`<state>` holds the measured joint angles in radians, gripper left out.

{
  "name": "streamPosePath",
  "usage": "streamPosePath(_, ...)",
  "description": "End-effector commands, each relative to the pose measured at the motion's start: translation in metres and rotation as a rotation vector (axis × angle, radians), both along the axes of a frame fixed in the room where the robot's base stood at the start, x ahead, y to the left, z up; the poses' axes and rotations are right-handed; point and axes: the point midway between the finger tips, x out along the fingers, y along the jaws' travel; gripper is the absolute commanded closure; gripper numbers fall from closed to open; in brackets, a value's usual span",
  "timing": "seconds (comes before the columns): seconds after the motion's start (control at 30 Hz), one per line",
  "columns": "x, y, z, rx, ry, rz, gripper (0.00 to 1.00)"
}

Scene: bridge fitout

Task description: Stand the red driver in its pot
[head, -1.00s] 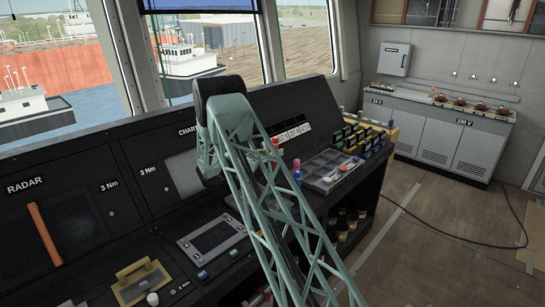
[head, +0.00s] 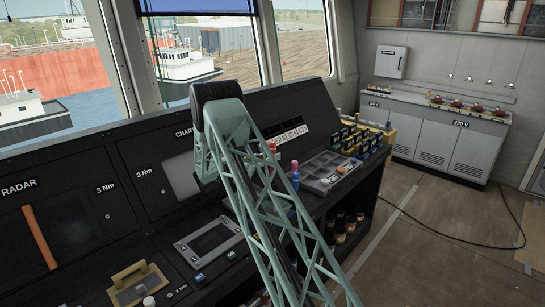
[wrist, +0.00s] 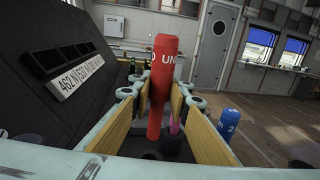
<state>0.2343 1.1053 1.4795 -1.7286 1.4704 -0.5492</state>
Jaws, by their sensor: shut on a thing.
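The red driver (wrist: 161,85) stands nearly upright between the wood-faced fingers of my gripper (wrist: 160,105) in the wrist view. The gripper is shut on it. The driver's lower end is close to a dark round opening (wrist: 151,155), perhaps its pot; I cannot tell whether it is inside. A pink driver (wrist: 174,124) stands in a dark holder just right of it. In the head view a small red piece (head: 272,147) shows beside my lattice arm, probably the same driver. My arm hides the gripper there.
A blue driver (wrist: 228,122) stands right of my gripper; a blue one also shows in the head view (head: 294,178). A grey compartment tray (head: 328,172) and several dark blocks (head: 365,140) sit farther along the console. The sloped black panel (wrist: 55,75) rises close on the left.

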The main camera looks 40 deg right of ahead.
Motion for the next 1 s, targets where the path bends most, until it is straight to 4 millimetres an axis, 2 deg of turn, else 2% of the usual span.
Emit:
streamPosePath(0.6, 0.0, 0.0, -0.043, 0.0, 0.0, 0.0, 0.98)
streamPosePath(1.0, 0.0, 0.0, -0.05, 0.0, -0.001, 0.0, 0.98)
